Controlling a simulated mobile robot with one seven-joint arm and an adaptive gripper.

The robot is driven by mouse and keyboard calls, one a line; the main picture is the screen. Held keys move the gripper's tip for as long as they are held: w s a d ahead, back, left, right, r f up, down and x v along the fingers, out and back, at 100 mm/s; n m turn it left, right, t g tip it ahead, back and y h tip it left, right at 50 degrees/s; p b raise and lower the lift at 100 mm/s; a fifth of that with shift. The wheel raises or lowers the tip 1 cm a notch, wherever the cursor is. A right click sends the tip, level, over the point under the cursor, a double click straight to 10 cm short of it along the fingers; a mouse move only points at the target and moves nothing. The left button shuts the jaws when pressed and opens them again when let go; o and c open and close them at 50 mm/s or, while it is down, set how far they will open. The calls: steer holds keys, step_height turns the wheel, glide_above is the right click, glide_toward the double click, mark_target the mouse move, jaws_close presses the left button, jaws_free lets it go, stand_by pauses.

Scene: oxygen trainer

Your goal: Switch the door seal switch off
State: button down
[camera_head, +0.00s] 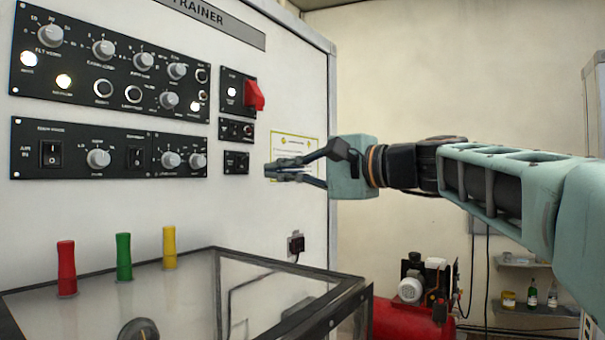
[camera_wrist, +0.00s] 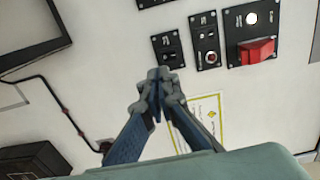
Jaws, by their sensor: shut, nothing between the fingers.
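My gripper (camera_head: 268,170) is shut and empty, its fingertips in front of the white trainer wall, just right of the lowest small black panel (camera_head: 236,162). In the wrist view the fingertips (camera_wrist: 158,76) lie close below that same small panel (camera_wrist: 168,48), which carries a small toggle. Whether they touch it I cannot tell. Above it are a second small panel (camera_head: 236,130) and a panel with a red switch cover (camera_head: 254,95), also in the wrist view (camera_wrist: 257,50). The labels are too small to read, so I cannot tell which switch is the door seal switch.
Two wide black panels with knobs (camera_head: 98,158) fill the wall's left. A glass-topped box (camera_head: 365,290) stands below, beside red (camera_head: 66,268), green (camera_head: 124,257) and yellow (camera_head: 169,247) handles. A yellow-edged notice (camera_head: 300,148) is behind my gripper. A red compressor (camera_head: 395,322) stands at the back.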

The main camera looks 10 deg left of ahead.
steer(key=v, duration=0.7)
steer(key=shift+d+f+b, duration=0.25)
steer(key=shift+f+b, duration=0.15)
steer(key=shift+f, duration=0.1)
steer(key=shift+s, duration=0.1)
